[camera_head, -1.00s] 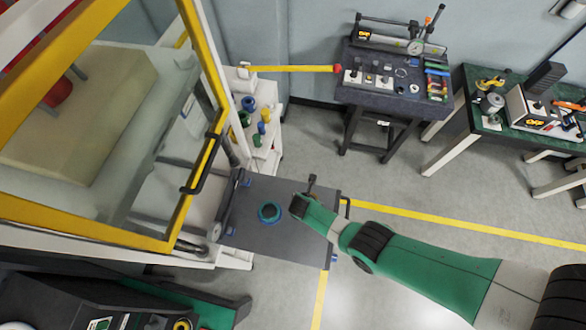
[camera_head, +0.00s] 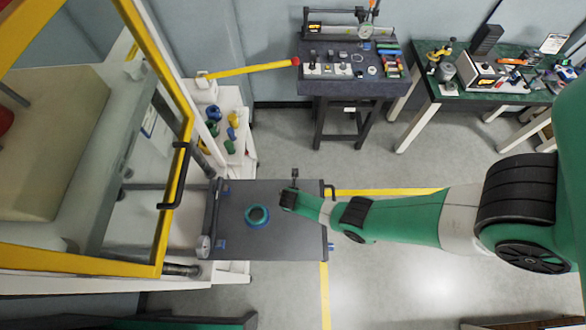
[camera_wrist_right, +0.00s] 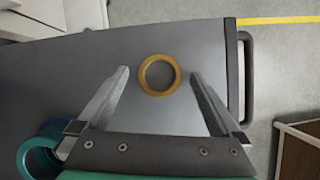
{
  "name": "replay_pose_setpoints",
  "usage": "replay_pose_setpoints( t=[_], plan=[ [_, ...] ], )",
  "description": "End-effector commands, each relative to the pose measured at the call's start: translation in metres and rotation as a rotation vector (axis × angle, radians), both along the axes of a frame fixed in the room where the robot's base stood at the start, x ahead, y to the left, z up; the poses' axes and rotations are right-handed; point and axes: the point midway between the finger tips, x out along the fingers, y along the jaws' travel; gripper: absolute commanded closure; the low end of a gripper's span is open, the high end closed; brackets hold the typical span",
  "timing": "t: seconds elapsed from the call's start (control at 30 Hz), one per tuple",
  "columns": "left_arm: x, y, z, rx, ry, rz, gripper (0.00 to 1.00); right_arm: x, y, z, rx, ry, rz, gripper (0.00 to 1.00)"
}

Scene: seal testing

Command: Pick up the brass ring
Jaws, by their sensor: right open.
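The brass ring (camera_wrist_right: 159,75) lies flat on a dark grey plate, a yellow-gold band with an open centre, seen in the right wrist view. My right gripper (camera_wrist_right: 161,76) is open and empty above the plate, its two fingers to the left and right of the ring with gaps on both sides. In the head view my right gripper (camera_head: 287,200) is over the right part of the grey plate (camera_head: 235,242), and I cannot make out the brass ring there. My left gripper is not in view.
A teal ring (camera_head: 257,215) sits on the plate left of my right gripper. A yellow-framed machine guard (camera_head: 182,130) stands at the left. A handle (camera_wrist_right: 248,75) edges the plate. Tool benches (camera_head: 350,86) stand at the back; floor between is clear.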

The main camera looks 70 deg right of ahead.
Motion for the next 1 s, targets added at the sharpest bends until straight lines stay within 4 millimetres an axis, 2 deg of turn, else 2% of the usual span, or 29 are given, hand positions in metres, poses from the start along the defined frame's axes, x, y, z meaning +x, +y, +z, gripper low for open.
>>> replay_pose_setpoints(
  t=[0.2, 0.73, 1.0],
  plan=[
    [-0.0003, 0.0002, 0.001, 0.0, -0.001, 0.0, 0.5, 0.0004, -0.0001, 0.0006, 0.0, 0.0, 0.0, 0.0],
    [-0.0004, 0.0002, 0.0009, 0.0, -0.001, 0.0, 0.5, 0.0005, 0.0, 0.0007, 0.0, 0.0, 0.001, 0.95],
    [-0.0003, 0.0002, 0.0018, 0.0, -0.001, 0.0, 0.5, 0.0007, 0.0, 0.0018, 0.0, 0.0, 0.001, 0.95]
  ],
)
